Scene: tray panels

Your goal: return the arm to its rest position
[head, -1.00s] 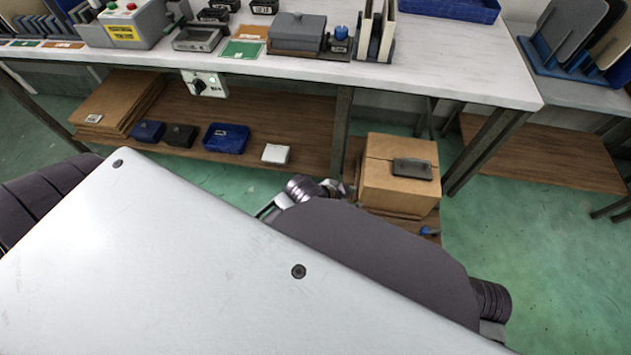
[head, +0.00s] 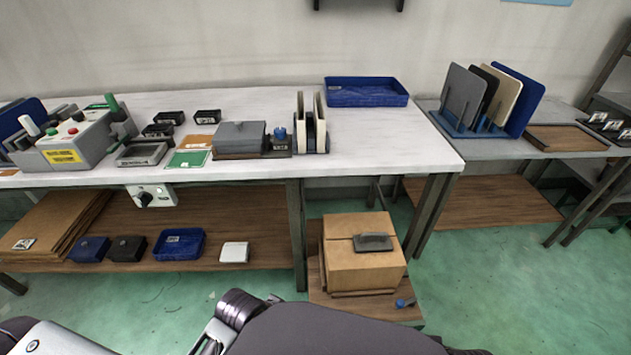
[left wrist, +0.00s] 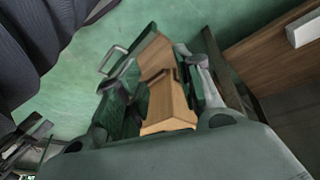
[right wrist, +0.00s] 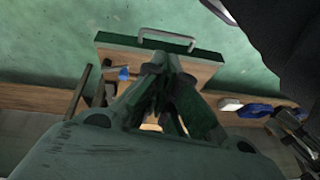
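My left gripper (left wrist: 163,80) shows in the left wrist view with its two fingers spread wide apart. Nothing is held; the cardboard box (head: 362,262) shows beyond the gap, below. My right gripper (right wrist: 168,68) shows in the right wrist view with its fingertips drawn together and no object visible between them. In the head view my arm links cross the bottom edge, in front of the bench, and neither gripper's fingers can be made out there.
The white workbench (head: 400,150) carries a control box (head: 75,140), a blue tray (head: 366,92) and upright panels (head: 312,125). Its lower shelf (head: 240,210) holds small bins. The box sits on a low trolley (head: 415,312). A side table (head: 560,148) stands right. Green floor is clear at lower right.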

